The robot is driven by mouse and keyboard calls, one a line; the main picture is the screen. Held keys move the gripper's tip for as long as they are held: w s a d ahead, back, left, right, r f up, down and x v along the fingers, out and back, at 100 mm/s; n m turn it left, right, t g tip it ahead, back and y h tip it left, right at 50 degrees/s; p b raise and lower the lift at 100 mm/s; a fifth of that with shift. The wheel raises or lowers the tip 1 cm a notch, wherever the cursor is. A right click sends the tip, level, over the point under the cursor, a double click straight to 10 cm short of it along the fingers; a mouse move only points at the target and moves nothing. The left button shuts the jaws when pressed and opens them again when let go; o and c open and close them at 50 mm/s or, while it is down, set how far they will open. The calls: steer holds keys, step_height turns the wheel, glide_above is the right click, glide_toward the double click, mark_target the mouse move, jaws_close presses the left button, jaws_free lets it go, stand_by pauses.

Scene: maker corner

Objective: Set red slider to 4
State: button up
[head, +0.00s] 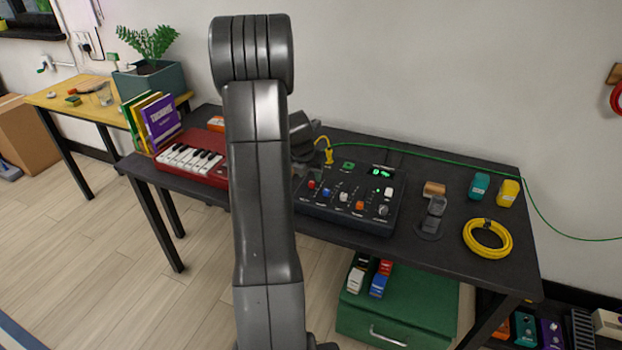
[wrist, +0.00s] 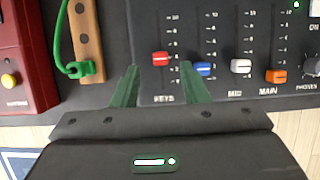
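The red slider (wrist: 160,59) is on the dark mixer panel (head: 338,219), in the leftmost slot above the word KEYS. Its cap sits in the lower half of the numbered scale; the number at the cap is too small to read surely. My gripper (wrist: 160,68) is open, its green fingers either side of the red cap in the wrist view, with gaps on both sides. The right fingertip is close to the blue slider (wrist: 204,69). I see no contact with the red cap. In the head view the red slider (head: 311,185) shows beside my arm, which hides the fingers.
A white slider (wrist: 240,66) and an orange slider (wrist: 276,76) stand farther right. A wooden block (wrist: 87,40) with a green cable lies left of the panel. A red keyboard (head: 205,172) stands left, a yellow cable coil (head: 487,238) right.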

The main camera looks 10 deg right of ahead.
mark_target(312, 182)
steer(key=v, duration=0.9)
steer(key=shift+r, duration=0.2)
steer(key=shift+f, duration=0.1)
steer(key=x, duration=1.3)
steer(key=shift+f, duration=0.35)
steer(key=shift+w, duration=0.1)
steer(key=shift+r, duration=0.1)
